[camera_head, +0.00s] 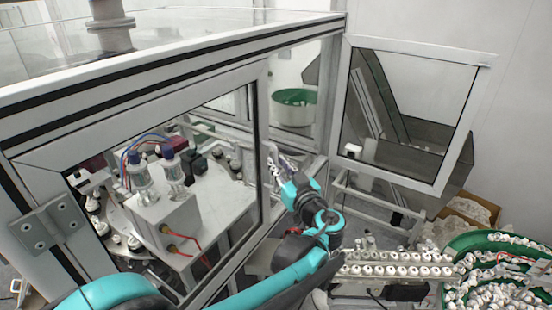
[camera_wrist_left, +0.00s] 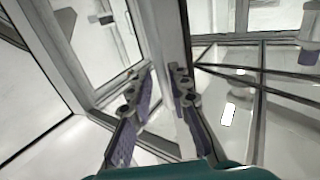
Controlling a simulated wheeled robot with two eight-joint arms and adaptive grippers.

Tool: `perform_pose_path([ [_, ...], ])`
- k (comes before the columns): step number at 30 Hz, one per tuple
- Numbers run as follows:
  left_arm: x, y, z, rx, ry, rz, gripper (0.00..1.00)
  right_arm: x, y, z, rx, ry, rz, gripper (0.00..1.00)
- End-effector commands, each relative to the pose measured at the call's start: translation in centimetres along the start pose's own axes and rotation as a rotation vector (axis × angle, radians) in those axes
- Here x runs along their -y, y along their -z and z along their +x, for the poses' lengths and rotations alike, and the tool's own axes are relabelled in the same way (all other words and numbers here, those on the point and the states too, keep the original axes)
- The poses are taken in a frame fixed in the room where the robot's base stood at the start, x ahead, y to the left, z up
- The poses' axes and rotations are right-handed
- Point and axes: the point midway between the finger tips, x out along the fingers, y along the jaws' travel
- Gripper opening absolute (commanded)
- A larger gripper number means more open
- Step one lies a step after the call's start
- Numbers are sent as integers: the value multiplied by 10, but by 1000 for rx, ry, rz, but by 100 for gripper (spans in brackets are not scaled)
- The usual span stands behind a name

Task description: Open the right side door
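The white-framed door with the hinge (camera_head: 45,228) at its left covers the near side of the cell; its right edge stands by my left gripper. Another framed glass panel (camera_head: 410,110) stands at the right, angled away from the cell's corner post. I cannot tell for certain which one is the right side door. My left gripper (camera_head: 278,163) is at the door's right edge, fingers pointing up and away. In the left wrist view its two fingers (camera_wrist_left: 158,108) are apart, with a pale frame post (camera_wrist_left: 165,50) between or just beyond them; contact is unclear. My right gripper is not seen.
Inside the cell are a round table and a white block (camera_head: 165,222) with two clear cylinders. A green bowl (camera_head: 294,97) shows behind the glass. A rail of white caps (camera_head: 395,268) and a green bowl of caps (camera_head: 500,285) lie at the lower right, near my arm.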

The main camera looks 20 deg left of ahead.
Motion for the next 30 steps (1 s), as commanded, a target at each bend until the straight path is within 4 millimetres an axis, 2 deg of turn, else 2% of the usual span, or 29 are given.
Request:
perform_pose_path([
  [3, 0, 1, 13, 0, 2, 0, 18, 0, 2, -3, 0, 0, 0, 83],
  [6, 0, 0, 18, 1, 0, 1, 18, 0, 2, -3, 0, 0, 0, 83],
  [14, 0, 0, 20, 1, 0, 1, 18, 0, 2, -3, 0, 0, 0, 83],
  [16, 0, 0, 20, 1, 0, 1, 0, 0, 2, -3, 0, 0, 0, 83],
  [30, -3, 0, 14, 1, -12, 1, 0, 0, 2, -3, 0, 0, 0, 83],
])
